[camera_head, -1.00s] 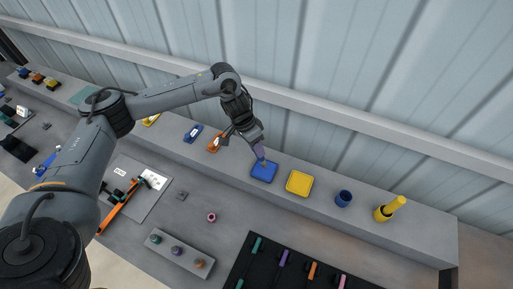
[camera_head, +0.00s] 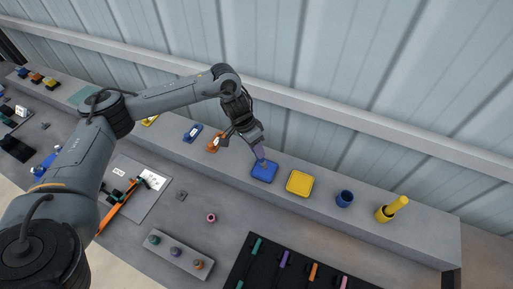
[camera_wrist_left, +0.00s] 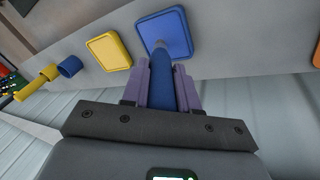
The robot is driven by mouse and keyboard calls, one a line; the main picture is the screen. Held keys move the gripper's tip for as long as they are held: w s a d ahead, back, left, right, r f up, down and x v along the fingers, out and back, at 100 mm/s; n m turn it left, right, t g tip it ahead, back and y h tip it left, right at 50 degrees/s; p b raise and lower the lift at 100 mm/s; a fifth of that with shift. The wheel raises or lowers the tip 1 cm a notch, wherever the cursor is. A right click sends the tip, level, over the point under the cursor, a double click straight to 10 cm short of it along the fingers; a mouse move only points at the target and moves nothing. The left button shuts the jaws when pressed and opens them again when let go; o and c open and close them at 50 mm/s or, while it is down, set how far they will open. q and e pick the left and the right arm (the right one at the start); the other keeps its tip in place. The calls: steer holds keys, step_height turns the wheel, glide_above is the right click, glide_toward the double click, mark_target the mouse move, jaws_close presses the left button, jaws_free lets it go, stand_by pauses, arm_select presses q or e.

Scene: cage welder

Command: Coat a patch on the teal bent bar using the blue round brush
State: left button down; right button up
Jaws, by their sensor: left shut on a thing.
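My left gripper (camera_head: 259,152), with purple fingers, is shut on the blue round brush (camera_wrist_left: 188,92). In the left wrist view the brush's blue handle lies between the fingers and its greyish tip is over the blue square tray (camera_wrist_left: 157,24). The blue tray (camera_head: 264,178) stands on the raised shelf in the head view. The tip is at the tray's surface; whether it touches is too small to tell. A teal bar-like piece (camera_head: 254,247) lies in the black tray at the bottom; I cannot tell whether it is bent. My right gripper is not in view.
A yellow square tray (camera_head: 299,182), a blue cup (camera_head: 344,199) and a yellow cup (camera_head: 384,214) holding a yellow handle stand to the right on the shelf. A grey block with coloured knobs (camera_head: 176,252) and the black tray (camera_head: 268,272) are below. A ribbed wall rises behind.

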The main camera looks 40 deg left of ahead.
arm_select(q)
steer(key=shift+f, duration=0.35)
steer(key=shift+f, duration=0.25)
stand_by(0.7)
stand_by(1.0)
steer(key=shift+f+p, duration=0.1)
steer(key=shift+p, duration=0.3)
stand_by(0.5)
steer(key=shift+a, duration=0.1)
stand_by(0.5)
step_height(320, 180, up, 4)
steer(key=p, duration=0.5)
steer(key=shift+r, duration=0.2)
steer(key=shift+r+p, duration=1.4)
steer(key=shift+p, duration=0.3)
